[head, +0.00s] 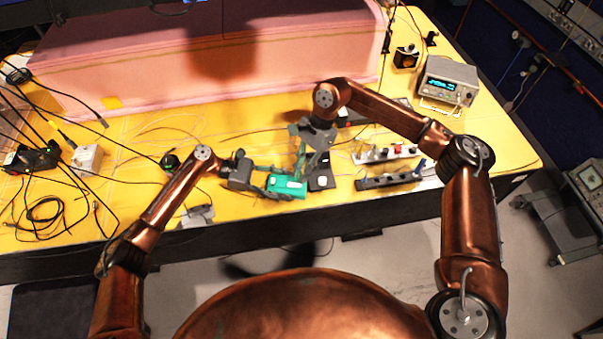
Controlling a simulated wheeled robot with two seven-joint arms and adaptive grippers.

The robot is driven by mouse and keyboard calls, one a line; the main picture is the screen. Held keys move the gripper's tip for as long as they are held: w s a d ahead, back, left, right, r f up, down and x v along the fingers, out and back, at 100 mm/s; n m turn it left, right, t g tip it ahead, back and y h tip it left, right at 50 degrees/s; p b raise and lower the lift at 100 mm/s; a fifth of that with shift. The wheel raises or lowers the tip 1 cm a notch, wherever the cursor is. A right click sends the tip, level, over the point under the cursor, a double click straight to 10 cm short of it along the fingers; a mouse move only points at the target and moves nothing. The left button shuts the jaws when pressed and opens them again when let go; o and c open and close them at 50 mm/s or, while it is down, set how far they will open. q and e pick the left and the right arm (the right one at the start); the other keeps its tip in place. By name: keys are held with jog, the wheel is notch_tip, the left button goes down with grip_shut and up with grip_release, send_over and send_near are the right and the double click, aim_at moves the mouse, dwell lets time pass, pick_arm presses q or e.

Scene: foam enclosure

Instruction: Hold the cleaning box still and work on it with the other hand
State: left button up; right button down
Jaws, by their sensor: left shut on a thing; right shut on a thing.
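The cleaning box (287,186) is a small green box with a pale mark on top, near the front edge of the yellow table. My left gripper (268,185) comes in from the left and is shut on the box's left side. My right gripper (300,168) reaches down from above and behind, and its fingers are shut at the box's far edge. The fingers hide part of that edge, and the exact contact there is too small to make out.
A black device (320,176) lies just right of the box. Power strips (390,180) with plugs lie farther right. A pink foam block (220,60) stands behind. A lit instrument (448,82) stands back right. Cables (45,208) clutter the left.

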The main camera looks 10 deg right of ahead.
jog(key=shift+r, duration=2.1)
pick_arm(q)
jog(key=o, duration=0.9)
jog(key=shift+o, duration=0.2)
jog(key=v, duration=1.2)
